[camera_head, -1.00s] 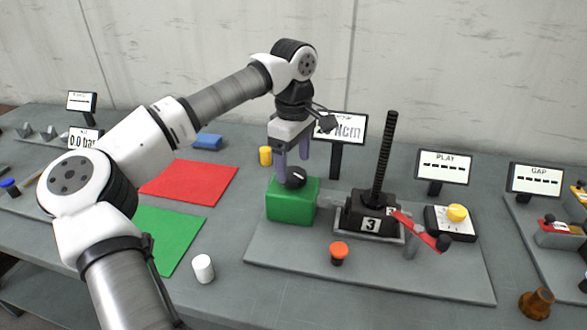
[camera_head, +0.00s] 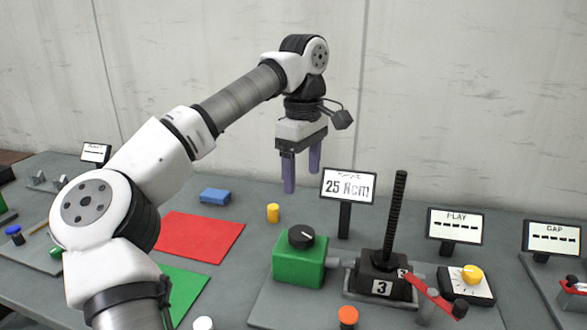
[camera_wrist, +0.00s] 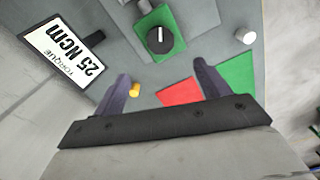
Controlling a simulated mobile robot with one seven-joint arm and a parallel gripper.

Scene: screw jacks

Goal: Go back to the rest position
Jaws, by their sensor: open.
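My gripper (camera_head: 302,172) hangs open and empty above the table, pointing down with its two purple-grey fingers apart. It is above and behind the green box with a black dial (camera_head: 301,236), and touches nothing. In the wrist view my gripper's fingers (camera_wrist: 168,90) are spread wide, with the black dial (camera_wrist: 160,40) beyond them. The green box (camera_head: 299,268) stands beside the black screw jack marked 3 (camera_head: 382,276), which has a tall threaded rod and a red lever (camera_head: 432,294).
A torque display (camera_head: 347,186) reads 25 Ncm behind the box. PLAY (camera_head: 457,225) and GAP (camera_head: 552,238) displays show dashes. A yellow cylinder (camera_head: 273,213), blue block (camera_head: 215,196), red mat (camera_head: 200,238) and orange button (camera_head: 348,316) are on the table. The air around my gripper is clear.

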